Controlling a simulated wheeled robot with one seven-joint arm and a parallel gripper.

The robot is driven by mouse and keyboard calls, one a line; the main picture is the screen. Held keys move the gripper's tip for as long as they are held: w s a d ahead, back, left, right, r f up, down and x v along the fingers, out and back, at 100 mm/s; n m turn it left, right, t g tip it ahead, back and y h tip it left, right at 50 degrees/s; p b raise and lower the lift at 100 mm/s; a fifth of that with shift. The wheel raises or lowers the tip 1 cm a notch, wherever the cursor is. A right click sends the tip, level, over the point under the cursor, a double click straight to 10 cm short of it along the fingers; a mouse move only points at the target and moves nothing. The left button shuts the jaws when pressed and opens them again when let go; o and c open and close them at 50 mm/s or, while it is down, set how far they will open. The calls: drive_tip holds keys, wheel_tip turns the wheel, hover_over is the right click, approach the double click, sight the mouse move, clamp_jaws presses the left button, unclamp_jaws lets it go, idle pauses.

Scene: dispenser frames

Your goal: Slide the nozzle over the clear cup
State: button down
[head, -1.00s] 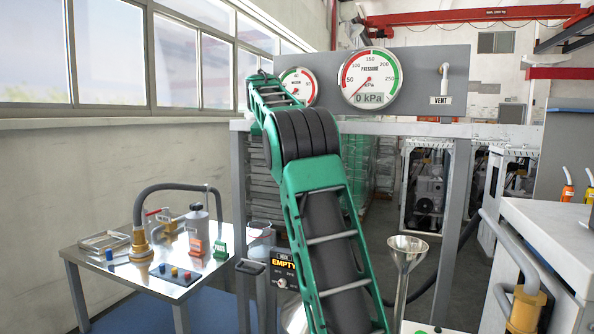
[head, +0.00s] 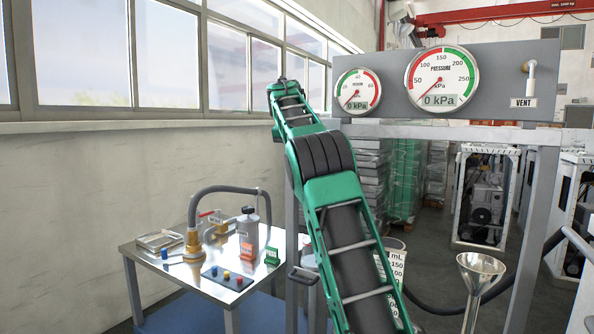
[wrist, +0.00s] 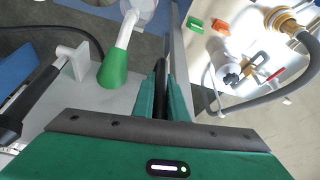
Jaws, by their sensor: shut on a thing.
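A clear cup (head: 396,262) with mL marks shows in the head view, just right of my arm, which covers its left part. In the wrist view a green cone with a white spout (wrist: 113,66), which looks like the nozzle, stands left of my gripper. The spout points up the picture toward a pale round thing (wrist: 143,6), cut by the edge; I cannot tell if this is the cup. My gripper (wrist: 161,76) is shut on a narrow dark bar between its green fingers. The head view does not show my gripper.
A side table (head: 150,262) at left holds a brass-fitted hose (head: 193,243), a bottle (head: 247,229) and a blue button panel (head: 227,278). A metal funnel (head: 480,268) stands right of the cup. A black-handled lever (wrist: 38,98) lies left in the wrist view.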

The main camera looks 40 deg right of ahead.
drive_tip(key=shift+w+a+f, duration=0.15)
drive_tip(key=shift+w+a, duration=0.2)
drive_tip(key=c, duration=1.8)
unclamp_jaws()
drive_tip(key=shift+w+f, duration=0.15)
drive_tip(key=shift+w, duration=0.05)
drive_tip(key=shift+o, duration=0.2)
drive_tip(key=shift+s+d, duration=0.1)
drive_tip(key=shift+s+d, duration=0.1)
drive_tip(key=shift+d, duration=0.05)
drive_tip(key=v, duration=0.7)
drive_tip(key=shift+r, duration=0.35)
